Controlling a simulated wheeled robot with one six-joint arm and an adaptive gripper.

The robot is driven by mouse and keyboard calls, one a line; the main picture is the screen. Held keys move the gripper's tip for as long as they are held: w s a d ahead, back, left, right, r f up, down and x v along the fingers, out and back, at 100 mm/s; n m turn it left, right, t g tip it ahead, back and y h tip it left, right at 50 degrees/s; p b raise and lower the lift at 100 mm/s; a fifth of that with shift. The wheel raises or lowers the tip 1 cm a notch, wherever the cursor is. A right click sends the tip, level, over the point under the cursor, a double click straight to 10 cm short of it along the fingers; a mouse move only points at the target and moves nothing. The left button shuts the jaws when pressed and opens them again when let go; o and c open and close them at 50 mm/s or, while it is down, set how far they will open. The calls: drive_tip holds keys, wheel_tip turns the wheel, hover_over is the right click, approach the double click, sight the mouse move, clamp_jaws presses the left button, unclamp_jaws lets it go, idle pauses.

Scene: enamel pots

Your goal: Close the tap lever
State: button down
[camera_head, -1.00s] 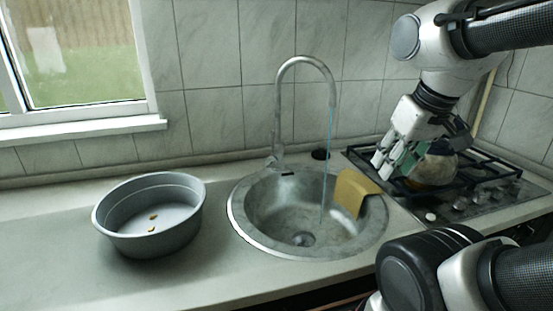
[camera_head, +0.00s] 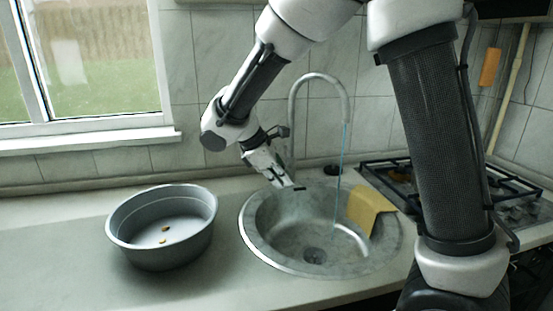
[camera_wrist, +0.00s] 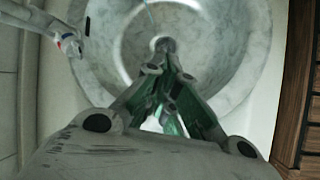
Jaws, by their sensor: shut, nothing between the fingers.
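The curved metal tap (camera_head: 293,115) stands behind the round steel sink (camera_head: 262,250), and a thin blue stream of water (camera_head: 341,165) falls from its spout. Its lever, low at the tap's base, is mostly hidden by my gripper in the head view. In the wrist view the tap body with a small red and blue mark (camera_wrist: 70,43) shows at the upper left. My gripper (camera_head: 286,182) is shut and empty, just left of the tap's base, pointing down toward the sink's back rim. In the wrist view its fingers (camera_wrist: 168,72) meet over the sink bowl; I cannot tell whether they touch the lever.
A grey oval basin (camera_head: 125,245) with small yellow bits stands left of the sink. A yellow cloth (camera_head: 366,209) hangs over the sink's right rim. The gas hob (camera_head: 390,172) is at the right, partly behind my arm. The counter front left is clear.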

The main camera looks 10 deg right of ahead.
drive_tip(key=w+a+r+n+t+h, duration=0.2)
drive_tip(key=w+a+r+n+t, duration=0.2)
drive_tip(key=w+a+n, duration=0.45)
approach(285, 158)
wheel_tip(285, 158, down, 5)
drive_tip(key=w+d, duration=0.2)
drive_tip(key=shift+d+n, duration=0.35)
drive_tip(key=shift+w, duration=0.15)
drive_tip(key=shift+w+d+r, duration=0.25)
drive_tip(key=shift+w+d, duration=0.3)
drive_tip(key=shift+d, duration=0.1)
drive_tip(key=shift+w+r+t, duration=0.15)
drive_tip(key=shift+t, duration=0.15)
drive_tip(key=shift+r, duration=0.15)
